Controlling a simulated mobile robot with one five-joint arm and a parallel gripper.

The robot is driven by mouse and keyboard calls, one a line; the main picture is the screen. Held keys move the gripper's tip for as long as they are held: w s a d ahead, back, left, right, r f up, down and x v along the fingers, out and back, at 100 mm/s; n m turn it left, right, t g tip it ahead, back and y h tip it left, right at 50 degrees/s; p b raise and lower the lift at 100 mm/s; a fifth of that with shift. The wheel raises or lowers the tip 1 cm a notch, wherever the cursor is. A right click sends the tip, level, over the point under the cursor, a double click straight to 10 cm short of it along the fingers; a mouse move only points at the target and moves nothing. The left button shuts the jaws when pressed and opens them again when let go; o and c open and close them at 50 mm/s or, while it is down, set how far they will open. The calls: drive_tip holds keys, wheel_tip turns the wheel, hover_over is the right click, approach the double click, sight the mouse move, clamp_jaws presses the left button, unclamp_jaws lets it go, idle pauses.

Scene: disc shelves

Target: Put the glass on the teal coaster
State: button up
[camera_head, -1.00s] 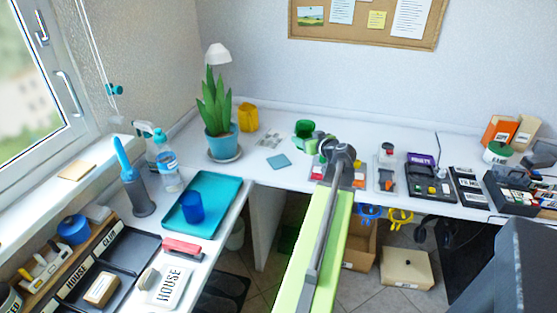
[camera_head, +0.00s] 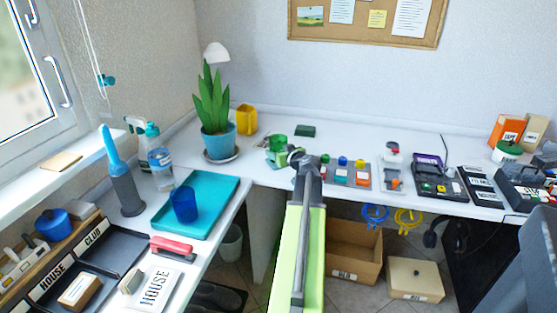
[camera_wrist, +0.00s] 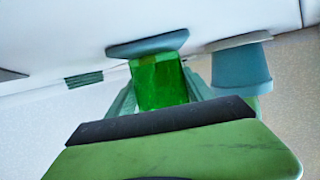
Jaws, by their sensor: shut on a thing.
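The green glass (camera_head: 279,141) is held at the end of my arm, over the back table. In the wrist view, which shows the table upside down, the green glass (camera_wrist: 158,82) stands between the fingers of my gripper (camera_wrist: 160,92). My gripper (camera_head: 284,150) is shut on it. The teal coaster (camera_wrist: 147,44) is right at the glass's base in the wrist view. In the head view the teal coaster (camera_head: 273,158) is partly hidden by my arm and the glass. I cannot tell whether the glass touches it.
A potted plant in a blue pot (camera_head: 218,146) stands close left of the glass, with a yellow cup (camera_head: 246,119) behind. A dark green block (camera_head: 305,131) lies behind right. A tray of coloured pieces (camera_head: 347,180) is to the right. A blue cup (camera_head: 184,205) stands on a teal tray (camera_head: 215,200).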

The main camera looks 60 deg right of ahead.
drive_tip(key=shift+f, duration=0.25)
drive_tip(key=o, duration=1.6)
drive_tip(key=shift+o, duration=0.2)
drive_tip(key=shift+r, duration=0.2)
drive_tip(key=shift+s+a+r+p, duration=0.15)
drive_tip(key=shift+s+a+p, duration=0.1)
drive_tip(key=shift+p, duration=0.2)
drive_tip(key=p+v, duration=0.3)
drive_tip(key=v, duration=0.7)
drive_tip(key=shift+s+a+r, duration=0.1)
drive_tip(key=shift+s+r, duration=0.1)
drive_tip(key=shift+s, duration=0.05)
drive_tip(key=shift+s+a, duration=0.15)
drive_tip(key=shift+s, duration=0.15)
